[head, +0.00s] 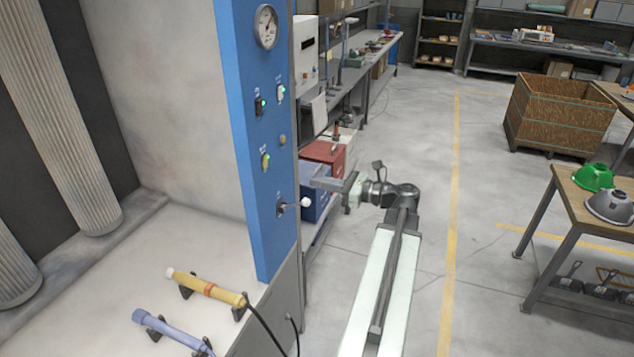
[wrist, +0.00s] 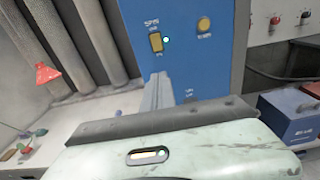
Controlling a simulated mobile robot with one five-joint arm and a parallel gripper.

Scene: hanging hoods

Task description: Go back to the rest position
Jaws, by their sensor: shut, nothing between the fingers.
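My gripper (head: 320,183) is shut and empty, at the end of my arm just right of the blue control panel (head: 255,150). In the head view its tips point left toward the panel's edge; I cannot tell the exact gap.
A yellow tool (head: 208,288) and a blue tool (head: 170,331) rest in holders on the hood's floor (head: 110,270). Red and blue boxes (head: 325,153) stand on a bench behind my gripper. Open floor (head: 480,180) lies right, before a table (head: 575,205) with hoods.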

